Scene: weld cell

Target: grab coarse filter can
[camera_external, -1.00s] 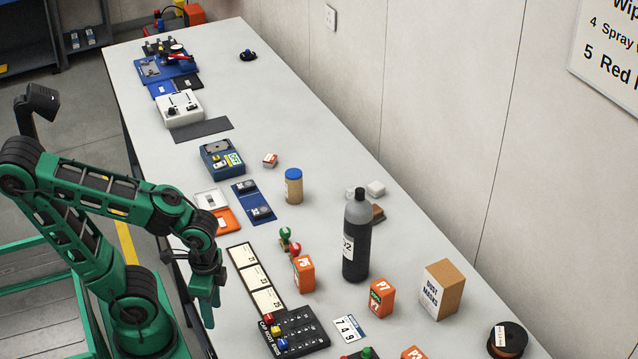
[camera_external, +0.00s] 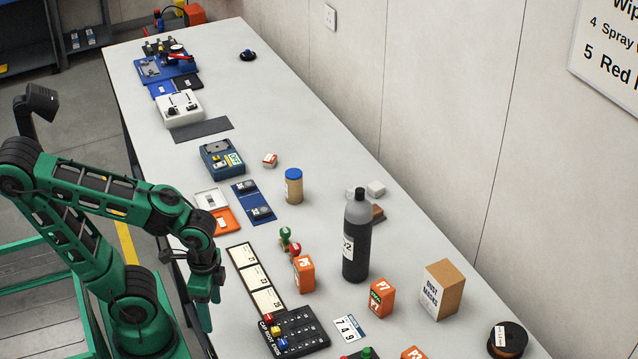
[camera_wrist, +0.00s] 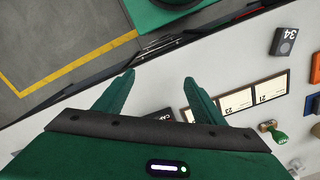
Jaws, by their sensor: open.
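I cannot tell from the labels which is the coarse filter can. My gripper (camera_external: 210,302) hangs at the bench's left edge, left of the cards and apart from all the cans. In the wrist view my gripper (camera_wrist: 159,82) is open, with nothing between its fingers.
The bench (camera_external: 320,215) holds a row of cards (camera_external: 255,278), a black key board (camera_external: 295,332), a dark bottle (camera_external: 356,245), a dust masks box (camera_external: 441,290), a blue-lidded jar (camera_external: 293,186) and a green stamp (camera_wrist: 272,131). A wall runs along the far side.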

